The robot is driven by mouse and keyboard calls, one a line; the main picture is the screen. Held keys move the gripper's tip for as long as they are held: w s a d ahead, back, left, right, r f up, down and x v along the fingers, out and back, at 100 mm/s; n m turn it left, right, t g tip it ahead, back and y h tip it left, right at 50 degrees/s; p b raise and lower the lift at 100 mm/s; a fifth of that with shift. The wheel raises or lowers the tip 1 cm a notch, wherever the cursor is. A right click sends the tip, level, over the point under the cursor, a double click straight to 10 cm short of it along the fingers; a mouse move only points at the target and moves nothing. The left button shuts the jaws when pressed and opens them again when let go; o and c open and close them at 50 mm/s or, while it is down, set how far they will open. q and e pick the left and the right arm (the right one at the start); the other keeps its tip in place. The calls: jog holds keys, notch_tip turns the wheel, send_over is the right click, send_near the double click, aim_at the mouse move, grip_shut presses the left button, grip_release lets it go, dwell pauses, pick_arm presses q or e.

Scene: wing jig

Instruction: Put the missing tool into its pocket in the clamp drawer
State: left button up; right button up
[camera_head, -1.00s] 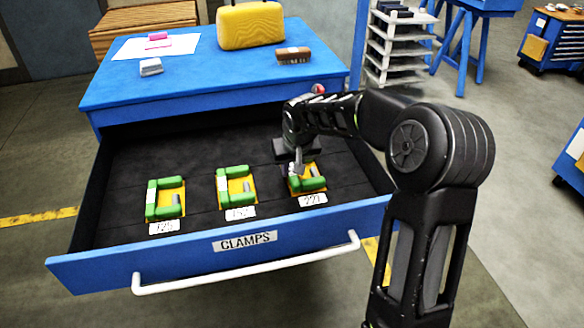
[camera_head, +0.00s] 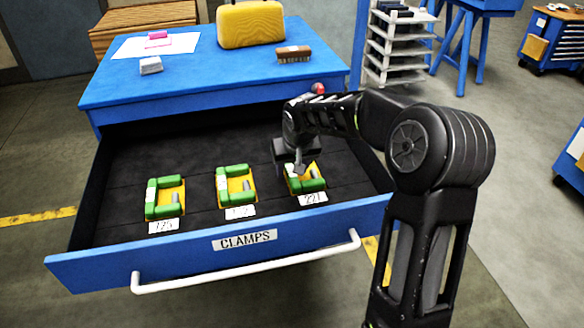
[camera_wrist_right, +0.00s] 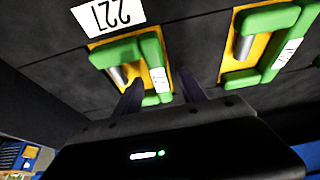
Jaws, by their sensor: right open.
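The open clamp drawer (camera_head: 245,241), labelled CLAMPS, holds three green clamps in yellow pockets, each with a number card in front. The left clamp (camera_head: 152,200) and the middle clamp (camera_head: 222,188) lie in their pockets. The right clamp (camera_head: 312,185) lies at the pocket by card 221 (camera_head: 313,198); it also shows in the right wrist view (camera_wrist_right: 122,52). I cannot tell if it is fully seated. My right gripper (camera_wrist_right: 160,88) is open just above this clamp, its dark fingers apart near the clamp's end. My left gripper is not in view.
The blue cabinet top (camera_head: 200,90) behind the drawer carries a yellow case (camera_head: 250,25), a brown brush (camera_head: 293,54), a white block (camera_head: 150,65) and a paper with a pink item. The drawer's side walls and front edge surround the clamps. The drawer's back floor is clear.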

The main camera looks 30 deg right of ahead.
jog(key=v, duration=0.7)
jog(key=shift+s+a+r+b, duration=0.1)
jog(key=shift+s+r+b, duration=0.05)
jog(key=shift+r+b, duration=0.25)
dwell(0.3)
